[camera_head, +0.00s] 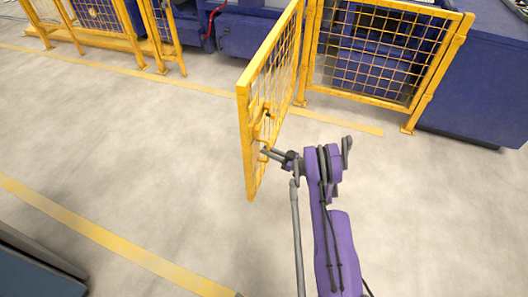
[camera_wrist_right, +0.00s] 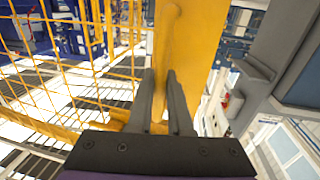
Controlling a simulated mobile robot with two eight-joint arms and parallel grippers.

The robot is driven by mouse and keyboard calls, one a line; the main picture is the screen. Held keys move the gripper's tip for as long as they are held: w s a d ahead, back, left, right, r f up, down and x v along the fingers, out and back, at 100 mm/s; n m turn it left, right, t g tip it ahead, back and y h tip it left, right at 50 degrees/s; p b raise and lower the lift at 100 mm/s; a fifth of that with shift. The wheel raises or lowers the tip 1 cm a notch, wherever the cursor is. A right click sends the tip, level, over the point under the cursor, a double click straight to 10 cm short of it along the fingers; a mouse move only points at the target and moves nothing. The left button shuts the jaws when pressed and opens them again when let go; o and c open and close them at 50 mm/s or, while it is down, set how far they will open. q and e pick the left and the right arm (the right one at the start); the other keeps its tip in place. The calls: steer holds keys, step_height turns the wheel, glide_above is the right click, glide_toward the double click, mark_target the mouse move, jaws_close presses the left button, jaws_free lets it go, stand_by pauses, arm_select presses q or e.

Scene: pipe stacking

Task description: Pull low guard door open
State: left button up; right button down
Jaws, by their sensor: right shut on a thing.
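The low guard door (camera_head: 246,135) is a yellow frame with wire mesh. It stands swung out from the fence line, with its free edge toward me, and a gap shows to its left. My right gripper (camera_head: 264,153), on the purple arm, is at the door's free-edge side, shut on the yellow door handle (camera_head: 266,118). In the right wrist view the two dark fingers (camera_wrist_right: 160,78) close around the handle beside the yellow door frame (camera_wrist_right: 203,35). The fingers partly hide the grip. My left gripper is not in view.
A fixed yellow fence panel (camera_head: 420,100) stands right of the door, with blue machinery (camera_head: 485,75) behind it. Another yellow fence section (camera_head: 160,40) stands at the upper left. Grey floor with yellow lines (camera_head: 110,240) is open left of the door.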

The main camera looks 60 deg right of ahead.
steer(key=shift+s+d, duration=0.1)
steer(key=shift+s, duration=0.1)
steer(key=c, duration=0.8)
jaws_free()
steer(key=shift+c, duration=0.2)
steer(key=s+p, duration=0.1)
steer(key=s, duration=0.9)
steer(key=shift+s+d, duration=0.35)
steer(key=shift+s, duration=0.05)
steer(key=shift+s, duration=0.1)
